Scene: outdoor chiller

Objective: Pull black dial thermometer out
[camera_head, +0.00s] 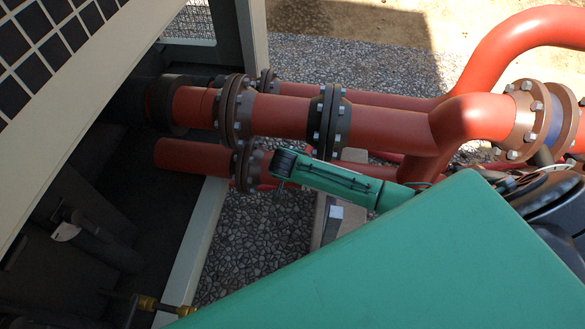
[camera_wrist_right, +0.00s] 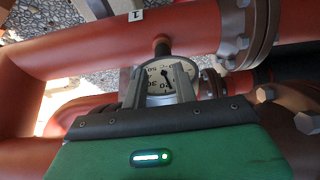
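The dial thermometer (camera_wrist_right: 163,78) shows in the right wrist view with a white face, black numbers and a dark needle. Its stem (camera_wrist_right: 162,46) runs to a brown fitting on the red pipe (camera_wrist_right: 120,50). My right gripper (camera_wrist_right: 160,84) has its two grey fingers apart, one over each side of the dial, with the face showing between them. Whether the fingers touch the dial cannot be told. In the head view my green right arm reaches the pipes from the right; the fingers and dial face are not clear there. My left gripper is not in view.
Red pipes (camera_head: 380,126) with bolted flanges (camera_head: 330,120) run close around the right gripper. A flange (camera_wrist_right: 238,35) stands just right of the dial. A pipe support (camera_head: 325,225) stands on the gravel (camera_head: 250,235). The chiller's grille panel (camera_head: 45,45) is at left.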

